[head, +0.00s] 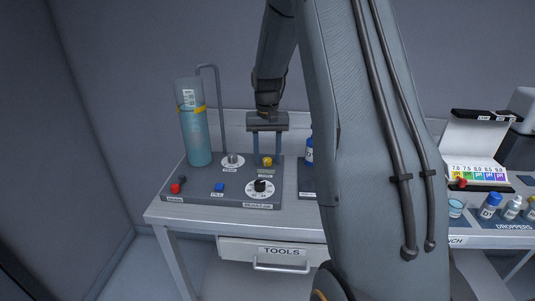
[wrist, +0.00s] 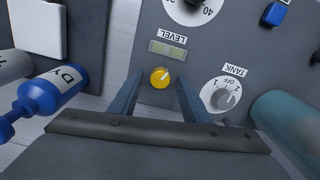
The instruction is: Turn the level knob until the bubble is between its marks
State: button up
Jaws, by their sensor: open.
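The yellow level knob (wrist: 160,77) sits on the grey panel, beside the LEVEL label (wrist: 174,33) in the wrist view. A small greenish level window (wrist: 167,49) lies between the label and the knob. The bubble and its marks are too small to make out. In the head view the knob (head: 267,161) shows below my gripper (head: 267,153). My gripper is open, with its fingers on either side of the knob in the wrist view (wrist: 160,90). No contact with the knob is visible.
The TANK dial (wrist: 222,94) and the clear blue-liquid cylinder (head: 194,130) stand close to the knob. A black-knobbed dial (head: 260,187), a blue button (head: 219,187) and a red knob (head: 175,188) are on the same panel. A blue dye bottle (wrist: 50,90) stands beside it.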

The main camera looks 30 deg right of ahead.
aim_at(268, 159)
jog(key=shift+f, duration=0.1)
jog(key=c, duration=1)
jog(key=shift+m, duration=1.4)
jog(key=shift+c, duration=0.2)
jog(key=o, duration=1)
jog(key=shift+o, duration=0.2)
jog(key=shift+r+b, duration=0.95)
jog(key=shift+r, duration=3)
